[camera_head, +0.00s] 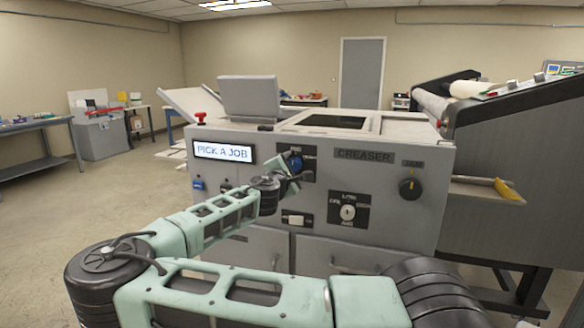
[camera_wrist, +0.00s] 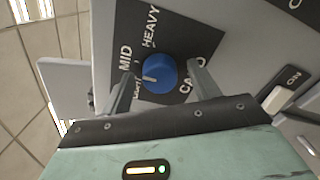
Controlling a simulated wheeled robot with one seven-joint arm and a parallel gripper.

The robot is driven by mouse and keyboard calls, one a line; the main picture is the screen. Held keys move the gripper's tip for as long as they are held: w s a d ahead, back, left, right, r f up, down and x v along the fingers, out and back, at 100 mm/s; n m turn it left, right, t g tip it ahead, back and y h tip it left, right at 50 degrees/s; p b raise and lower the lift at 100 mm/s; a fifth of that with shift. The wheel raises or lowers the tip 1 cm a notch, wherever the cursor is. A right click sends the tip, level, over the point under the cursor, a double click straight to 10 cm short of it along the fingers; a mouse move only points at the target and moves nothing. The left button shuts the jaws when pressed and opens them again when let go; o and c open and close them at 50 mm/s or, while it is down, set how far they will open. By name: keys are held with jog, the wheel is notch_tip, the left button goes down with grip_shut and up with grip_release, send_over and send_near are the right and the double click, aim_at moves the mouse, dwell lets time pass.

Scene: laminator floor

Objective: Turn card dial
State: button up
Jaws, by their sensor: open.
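The card dial is a round blue knob (camera_wrist: 160,73) on a black plate on the front of the grey creaser machine. Its plate reads HEAVY and MID, with a partly hidden label starting with CA at the right. A white mark shows on the knob's lower left part. In the head view the dial (camera_head: 295,162) is partly behind my arm's end. My gripper (camera_wrist: 166,68) is open, with one finger on each side of the knob. I see gaps between the fingers and the knob, and cannot tell any contact.
A screen (camera_head: 223,152) reads PICK A JOB. A red button (camera_head: 201,117) stands on the machine's left top edge. A black knob (camera_head: 409,188) and a key switch plate (camera_head: 348,211) are to the right. A white rocker switch (camera_head: 296,219) is below the dial.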

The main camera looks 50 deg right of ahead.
jog(key=c, duration=1)
jog(key=shift+o, duration=0.2)
jog(key=shift+f+m, duration=0.1)
jog(key=shift+m, duration=0.2)
jog(key=m+b, duration=0.3)
jog(key=m, duration=0.2)
jog(key=shift+f+b, duration=0.1)
jog(key=shift+b, duration=0.2)
jog(key=m+b, duration=0.2)
jog(key=m, duration=0.4)
jog(key=shift+b, duration=0.3)
jog(key=o, duration=1)
jog(key=shift+c, duration=0.2)
